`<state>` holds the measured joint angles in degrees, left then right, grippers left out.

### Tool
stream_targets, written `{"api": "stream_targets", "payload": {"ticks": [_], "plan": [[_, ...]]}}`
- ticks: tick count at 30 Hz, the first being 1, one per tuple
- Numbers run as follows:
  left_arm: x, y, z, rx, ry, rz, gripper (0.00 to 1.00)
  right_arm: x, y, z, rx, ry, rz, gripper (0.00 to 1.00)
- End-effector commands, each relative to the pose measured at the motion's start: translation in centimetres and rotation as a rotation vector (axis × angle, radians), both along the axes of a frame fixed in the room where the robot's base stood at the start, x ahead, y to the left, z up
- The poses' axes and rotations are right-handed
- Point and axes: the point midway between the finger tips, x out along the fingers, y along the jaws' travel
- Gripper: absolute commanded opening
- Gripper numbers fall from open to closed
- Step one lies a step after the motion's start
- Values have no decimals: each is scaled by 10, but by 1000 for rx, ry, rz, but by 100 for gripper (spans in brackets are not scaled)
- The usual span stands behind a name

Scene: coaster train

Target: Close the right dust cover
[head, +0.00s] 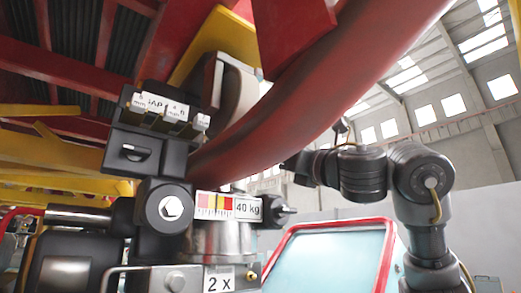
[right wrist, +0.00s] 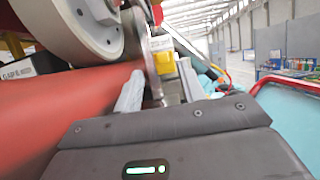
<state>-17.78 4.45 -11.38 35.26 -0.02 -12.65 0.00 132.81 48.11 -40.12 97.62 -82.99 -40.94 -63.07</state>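I cannot single out the right dust cover with certainty. A black device (head: 158,133) with a "GAP" label stands at left centre in the head view, beside a thick curved red tube (head: 330,80). In the right wrist view my right gripper (right wrist: 140,85) points past the red tube (right wrist: 65,110), near a pale wheel (right wrist: 85,25). My left gripper is not in view.
A red-framed pale blue panel (head: 386,258) stands below my right arm. Red and yellow beams fill the upper left of the head view. In the right wrist view a yellow block (right wrist: 180,77) sits ahead. The hall to the right looks open.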

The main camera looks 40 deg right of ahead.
Motion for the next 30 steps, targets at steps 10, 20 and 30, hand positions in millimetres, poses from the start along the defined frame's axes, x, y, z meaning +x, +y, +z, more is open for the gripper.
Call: {"api": "stream_targets", "payload": {"ticks": [10, 20, 30], "plan": [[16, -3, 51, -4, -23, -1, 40, 58, -5, 29, 3, 5, -6, 40], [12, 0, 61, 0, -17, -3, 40, 77, -4, 33, 1, 1, -6, 40], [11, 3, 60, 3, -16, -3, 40, 77, -5, 33, 2, 1, -7, 24]]}}
